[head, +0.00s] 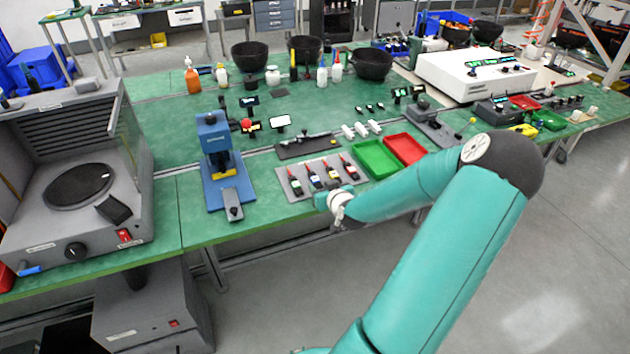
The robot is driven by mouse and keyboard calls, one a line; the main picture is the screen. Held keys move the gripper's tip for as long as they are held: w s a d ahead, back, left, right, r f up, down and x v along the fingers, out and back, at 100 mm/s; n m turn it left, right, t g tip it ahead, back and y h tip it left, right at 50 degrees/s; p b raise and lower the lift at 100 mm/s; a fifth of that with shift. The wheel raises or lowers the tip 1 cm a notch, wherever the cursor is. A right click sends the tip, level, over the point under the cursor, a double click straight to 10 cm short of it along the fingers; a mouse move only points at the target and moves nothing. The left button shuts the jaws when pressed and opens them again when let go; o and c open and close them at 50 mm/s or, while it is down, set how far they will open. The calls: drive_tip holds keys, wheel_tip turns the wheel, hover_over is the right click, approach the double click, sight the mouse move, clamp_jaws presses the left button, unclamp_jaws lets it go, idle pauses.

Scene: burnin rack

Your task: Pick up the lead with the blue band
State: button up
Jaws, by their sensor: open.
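A grey rack (304,196) lies on the green bench in the head view, near its front edge. Several dark leads with small coloured bands lie in it side by side, slanting. Red and yellow bands show on some of them. My gripper (324,200) is at the front right edge of the rack, close to the leads. It is open and holds nothing that I can see. Its fingers are small here and partly hidden by my wrist, and I cannot tell whether they touch anything.
A green tray (376,158) and a red tray (405,149) sit right of the rack. A blue press (214,150) stands to the left. A dark bar fixture (305,146) and white blocks (361,129) lie behind. Bottles and black bowls stand farther back.

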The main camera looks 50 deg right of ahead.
sight(318, 183)
drive_tip(key=x, duration=0.4)
drive_tip(key=shift+d+f, duration=0.1)
drive_tip(key=shift+f, duration=0.05)
clamp_jaws()
drive_tip(key=shift+r, duration=0.2)
